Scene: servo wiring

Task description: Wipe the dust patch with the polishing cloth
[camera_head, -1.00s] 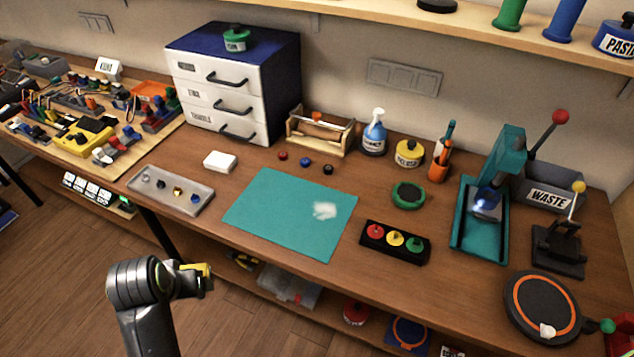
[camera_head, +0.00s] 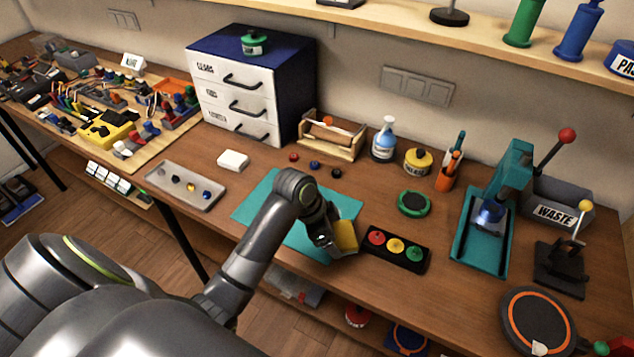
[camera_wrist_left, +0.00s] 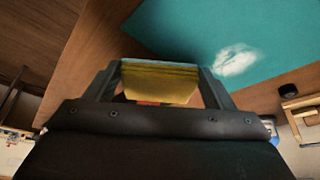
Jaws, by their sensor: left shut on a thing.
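My left gripper (camera_head: 334,233) reaches over the teal mat (camera_head: 258,200) near its right edge in the head view. It is shut on the yellow polishing cloth (camera_head: 346,236), which also shows between the fingers in the left wrist view (camera_wrist_left: 158,80). The white dust patch (camera_wrist_left: 236,60) lies on the mat in the left wrist view, beside the cloth and apart from it in the picture. In the head view my arm hides the patch. I cannot tell whether the cloth touches the mat. My right gripper is not in view.
A black box with red, yellow and green buttons (camera_head: 397,249) stands just right of the cloth. A green-rimmed round pad (camera_head: 414,203) and a teal press (camera_head: 483,225) are further right. A metal tray (camera_head: 184,187) lies left of the mat.

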